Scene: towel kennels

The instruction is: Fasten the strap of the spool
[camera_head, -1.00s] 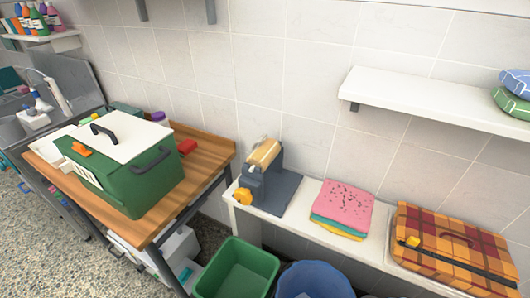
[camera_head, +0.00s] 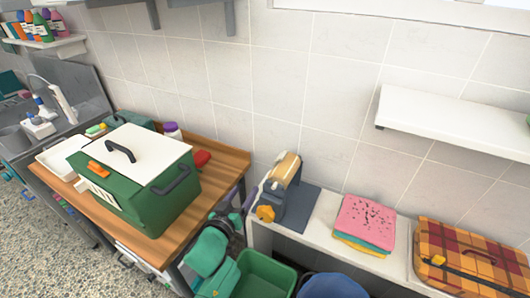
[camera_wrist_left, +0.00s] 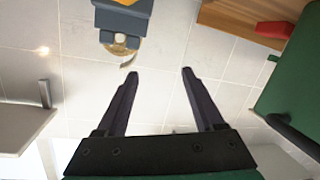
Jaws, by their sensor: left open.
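The spool (camera_head: 286,167) is a tan roll on a blue-grey stand (camera_head: 292,200) with a yellow knob (camera_head: 265,213), at the left end of the white ledge. In the left wrist view the spool (camera_wrist_left: 118,45) shows at the top, under the stand (camera_wrist_left: 125,18). A thin curved tan strip (camera_wrist_left: 129,62), perhaps the strap, hangs loose from it. My left gripper (camera_head: 238,197) is left of the stand in the head view, apart from it. In the wrist view its fingers (camera_wrist_left: 160,74) are wide apart and empty. My right gripper is not in view.
A green case (camera_head: 135,200) with a white lid stands on the wooden table (camera_head: 222,165) at the left. Folded towels (camera_head: 365,218) and a plaid case (camera_head: 470,245) lie along the ledge (camera_head: 325,212). Green and blue bins stand below. A white shelf (camera_head: 450,120) juts out at right.

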